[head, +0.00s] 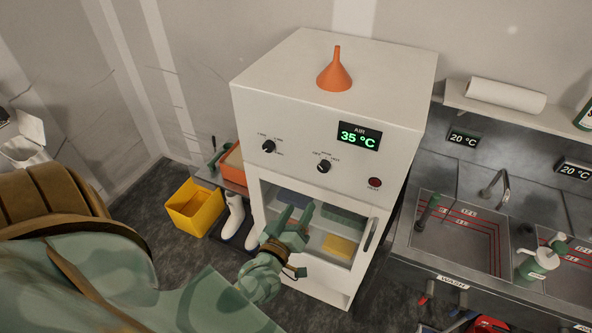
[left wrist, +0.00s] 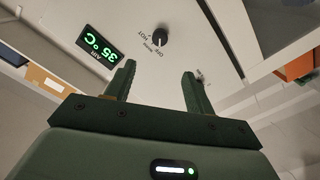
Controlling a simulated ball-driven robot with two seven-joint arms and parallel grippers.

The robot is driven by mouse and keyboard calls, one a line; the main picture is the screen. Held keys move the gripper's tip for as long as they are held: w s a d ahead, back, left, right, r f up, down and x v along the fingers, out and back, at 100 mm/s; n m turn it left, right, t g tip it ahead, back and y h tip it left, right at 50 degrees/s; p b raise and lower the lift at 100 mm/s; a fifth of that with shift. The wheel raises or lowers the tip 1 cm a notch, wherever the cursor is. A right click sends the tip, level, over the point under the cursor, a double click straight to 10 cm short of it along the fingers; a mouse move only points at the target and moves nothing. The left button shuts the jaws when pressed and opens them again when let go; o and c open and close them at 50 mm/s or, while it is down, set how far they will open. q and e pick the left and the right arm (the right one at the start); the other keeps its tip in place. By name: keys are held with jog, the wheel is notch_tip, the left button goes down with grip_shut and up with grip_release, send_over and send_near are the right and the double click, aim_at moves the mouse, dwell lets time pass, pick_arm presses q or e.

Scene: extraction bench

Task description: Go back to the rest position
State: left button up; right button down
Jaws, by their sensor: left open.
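My left gripper (head: 297,212) is open in front of the window of the white cabinet (head: 290,112), with nothing between its fingers. In the left wrist view its two green fingers (left wrist: 158,70) stand apart, pointing toward the cabinet's control panel. A black knob (left wrist: 159,37) and the green 35 °C display (left wrist: 99,49) show beyond them. In the head view the panel carries a left knob (head: 268,147), a right knob (head: 323,166) and a red button (head: 375,183). My right gripper is not in view.
An orange funnel (head: 335,73) stands on top of the cabinet. A yellow bin (head: 195,207) and white boots (head: 233,217) are on the floor to its left. A steel sink bench (head: 400,246) is at the right, with a paper roll (head: 505,96) on a shelf above.

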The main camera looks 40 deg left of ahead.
pick_arm(q)
jog(key=shift+s+d, duration=0.1)
jog(key=shift+s, duration=0.3)
jog(key=s+d+f+m+g+h+b, duration=0.25)
jog(key=s+f+b, duration=0.2)
jog(key=f, duration=0.85)
jog(key=s+d+f+m+g+h+b, duration=0.1)
jog(key=s+d+f+m+g+b, duration=0.4)
jog(key=f, duration=0.8)
jog(key=s+f+m+g+h+b, duration=0.1)
jog(key=s+f+m+g+b, duration=0.15)
jog(key=s+f, duration=0.75)
jog(key=s+a+f+m+g+b, duration=0.1)
jog(key=s+f+b, duration=0.4)
jog(key=f, duration=0.5)
jog(key=s+a+f+m+g+b, duration=0.1)
jog(key=s+f+g+b, duration=0.2)
jog(key=s+f+b, duration=0.3)
jog(key=s+a+f+m+g+b, duration=0.1)
jog(key=s+f+b, duration=0.5)
jog(key=f, duration=0.9)
jog(key=shift+g+b, duration=0.9)
jog(key=shift+b, duration=0.15)
jog(key=shift+y, duration=0.25)
